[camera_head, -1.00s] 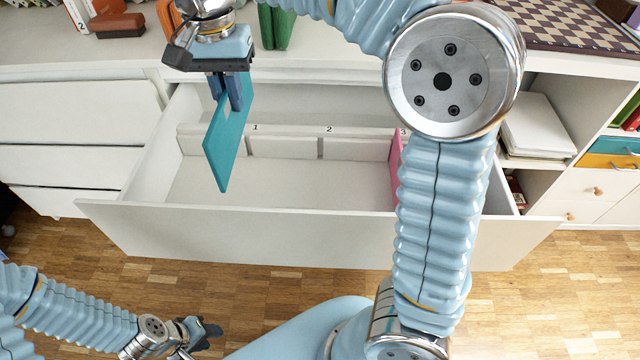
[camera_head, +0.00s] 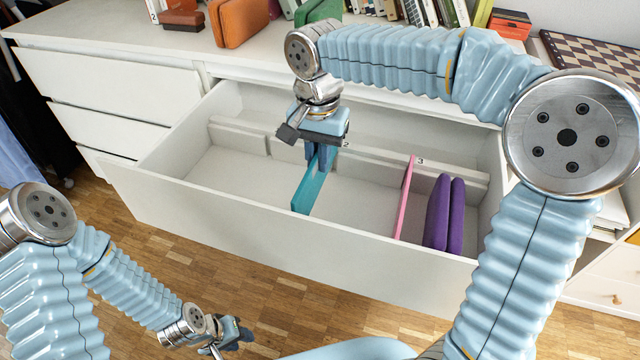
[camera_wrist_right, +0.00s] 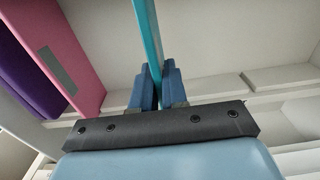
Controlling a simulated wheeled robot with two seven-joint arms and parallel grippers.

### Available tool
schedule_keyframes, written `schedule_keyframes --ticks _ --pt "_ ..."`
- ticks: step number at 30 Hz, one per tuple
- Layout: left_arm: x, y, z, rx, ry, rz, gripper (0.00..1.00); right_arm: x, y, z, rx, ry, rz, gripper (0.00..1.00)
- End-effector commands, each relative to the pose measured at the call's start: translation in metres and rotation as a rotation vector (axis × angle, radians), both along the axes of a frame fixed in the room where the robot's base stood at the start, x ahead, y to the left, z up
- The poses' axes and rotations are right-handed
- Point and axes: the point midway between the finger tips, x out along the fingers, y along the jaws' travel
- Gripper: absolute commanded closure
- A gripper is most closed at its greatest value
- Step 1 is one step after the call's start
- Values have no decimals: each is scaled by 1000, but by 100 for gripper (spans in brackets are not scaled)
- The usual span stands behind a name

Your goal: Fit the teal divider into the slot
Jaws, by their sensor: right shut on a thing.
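The teal divider (camera_head: 311,188) hangs upright inside the open drawer (camera_head: 215,213), running front to back. My right gripper (camera_head: 318,160) is shut on its upper edge; the grip also shows in the right wrist view (camera_wrist_right: 156,75). The notched ledge (camera_head: 375,172) runs along the drawer's back, with label 2 just right of my gripper and label 3 by the pink divider (camera_head: 405,197). My gripper hides part of the ledge, and I cannot tell whether the teal divider is in a slot or touches the floor. My left gripper (camera_head: 238,335) is low in front of the drawer, away from it.
Two purple items (camera_head: 445,213) stand right of the pink divider. The drawer's left part is empty. An orange case (camera_head: 238,22), a green object (camera_head: 318,10), books and a chessboard (camera_head: 600,60) are on the cabinet top behind.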

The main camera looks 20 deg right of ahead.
Motion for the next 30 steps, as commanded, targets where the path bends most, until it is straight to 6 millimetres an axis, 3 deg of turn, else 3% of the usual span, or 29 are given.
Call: schedule_keyframes --ticks 13,25,26,30 --pt "1 2 -7 3 -2 4 62 0 0 -58 -1 1 1 100" --pt "1 3 -10 4 -3 6 62 0 0 -65 -1 -1 1 100" --pt "1 3 -10 4 -3 6 62 0 0 -65 -1 -1 1 86" --pt "1 3 -9 4 -3 6 62 0 0 -64 -1 -1 1 64"
